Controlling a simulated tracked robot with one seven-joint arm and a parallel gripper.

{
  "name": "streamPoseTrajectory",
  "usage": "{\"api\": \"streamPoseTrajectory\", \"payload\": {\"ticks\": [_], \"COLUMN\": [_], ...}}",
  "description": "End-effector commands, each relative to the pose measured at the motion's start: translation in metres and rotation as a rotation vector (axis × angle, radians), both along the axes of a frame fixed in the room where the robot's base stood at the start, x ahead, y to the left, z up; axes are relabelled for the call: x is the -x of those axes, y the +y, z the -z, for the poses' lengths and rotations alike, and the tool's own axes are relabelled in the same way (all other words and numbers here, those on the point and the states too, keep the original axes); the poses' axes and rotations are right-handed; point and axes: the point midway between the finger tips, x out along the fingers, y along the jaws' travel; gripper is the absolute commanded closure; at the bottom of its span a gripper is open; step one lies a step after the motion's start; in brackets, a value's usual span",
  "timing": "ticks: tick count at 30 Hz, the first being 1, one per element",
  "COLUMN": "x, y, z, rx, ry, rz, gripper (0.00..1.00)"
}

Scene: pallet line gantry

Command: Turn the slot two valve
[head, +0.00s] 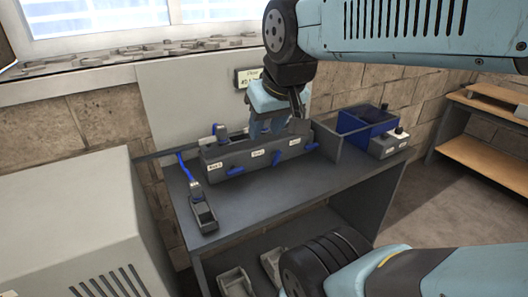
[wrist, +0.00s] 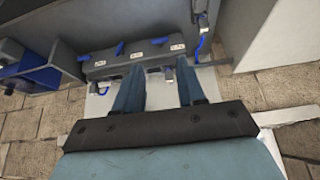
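A grey valve block (head: 240,161) stands on the dark workbench, with three small white labels and three blue handles on its front. The middle handle (head: 277,158) sits below the middle label, which I take to be slot two; the label text is too small to read surely. The handle also shows in the wrist view (wrist: 112,47). My gripper (head: 266,131) is above and behind the block, pointing down. In the wrist view its two fingers (wrist: 160,72) are apart with nothing between them. They do not hold any handle.
A blue bin (head: 365,123) and a small grey box with a dark knob (head: 390,145) stand on the bench's right. A grey holder with a blue cable (head: 203,211) lies at the left. The bench front (head: 270,205) is clear. A sign hangs on the back panel (head: 185,90).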

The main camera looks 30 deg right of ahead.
Motion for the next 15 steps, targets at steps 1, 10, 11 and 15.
{"api": "streamPoseTrajectory", "payload": {"ticks": [1,10,11,15], "x": [0.0,-0.007,-0.01,-0.033], "y": [0.0,-0.001,-0.002,-0.007], "z": [0.0,0.001,0.002,0.008], "rx": [0.0,0.002,0.003,0.005], "ry": [0.0,0.015,0.023,0.074], "rz": [0.0,0.001,0.001,-0.004], "gripper": [0.6,0.6,0.6,0.6]}}
